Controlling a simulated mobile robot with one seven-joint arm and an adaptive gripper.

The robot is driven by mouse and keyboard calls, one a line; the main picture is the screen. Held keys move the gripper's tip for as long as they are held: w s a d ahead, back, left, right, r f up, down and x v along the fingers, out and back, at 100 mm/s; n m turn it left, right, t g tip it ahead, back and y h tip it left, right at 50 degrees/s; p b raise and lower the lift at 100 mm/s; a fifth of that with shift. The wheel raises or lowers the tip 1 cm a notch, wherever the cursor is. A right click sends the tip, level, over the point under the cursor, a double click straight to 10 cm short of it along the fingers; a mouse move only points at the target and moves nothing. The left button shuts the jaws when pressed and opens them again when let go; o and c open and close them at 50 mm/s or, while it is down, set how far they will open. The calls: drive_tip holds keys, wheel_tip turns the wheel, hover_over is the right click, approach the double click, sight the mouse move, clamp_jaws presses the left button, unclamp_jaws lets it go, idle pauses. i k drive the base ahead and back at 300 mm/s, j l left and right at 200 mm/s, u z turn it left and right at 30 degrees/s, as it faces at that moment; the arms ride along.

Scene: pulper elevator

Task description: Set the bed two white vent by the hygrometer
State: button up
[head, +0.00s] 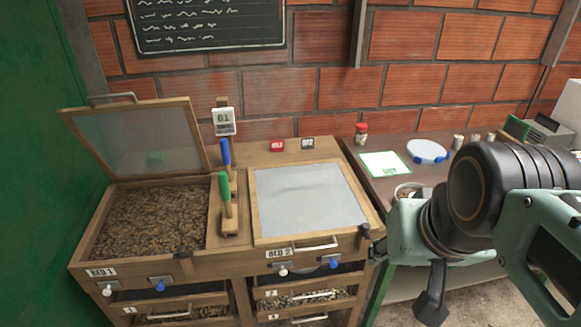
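The bed two white vent (284,270) is a small white knob on a dark plate, on the front of the right-hand wooden bed under its BED 2 label. How far it is turned or slid is too small to tell. A blue knob (334,263) sits to its right. The hygrometer (223,121) is a white display on a post behind the beds; it seems to read 61, with smaller text below that I cannot read. My gripper (405,275) is at the right, apart from the vent. Its finger opening cannot be made out; I see nothing held.
Bed 1's lid (145,138) stands open over dark bedding; bed 2's lid (308,200) is shut. Blue-handled (225,152) and green-handled (225,187) tools stand between them. Bed 1 has its own white (107,290) and blue (160,287) knobs. Drawers with handles lie below.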

sight(281, 266)
drive_tip(key=u, duration=0.7)
drive_tip(key=k+j+z, duration=0.1)
drive_tip(key=j+z, duration=0.15)
drive_tip(key=j, duration=0.15)
